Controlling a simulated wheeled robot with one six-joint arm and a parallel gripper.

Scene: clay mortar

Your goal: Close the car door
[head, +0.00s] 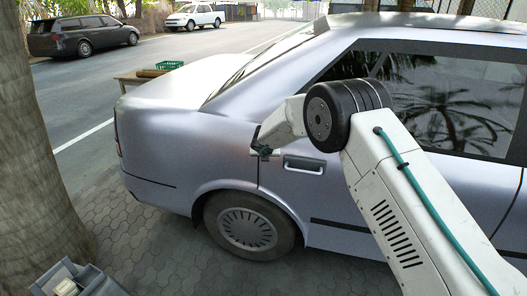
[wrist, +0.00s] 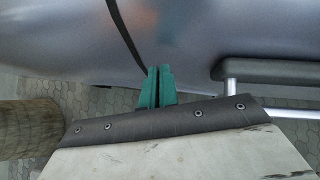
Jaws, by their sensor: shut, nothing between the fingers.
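The silver car (head: 165,130) stands side-on with its rear to the left. Its rear door (head: 330,205) looks almost flush with the body; I cannot tell whether it is latched. A dark seam runs down the door's left edge, and the door handle (head: 303,165) sits just right of it. My gripper (head: 263,153) is shut and empty, close to the body side at the seam, left of the handle. In the wrist view its green fingers (wrist: 157,85) are together below the dark seam, with the handle (wrist: 265,70) to their right. I cannot tell if the fingertips touch.
A tree trunk (head: 35,150) stands at the left. A grey bin (head: 75,283) is at the lower left. A small table (head: 135,80) with a green crate (head: 169,65) is behind the car. Paved ground (head: 150,230) is free between trunk and car. Two vehicles are farther off.

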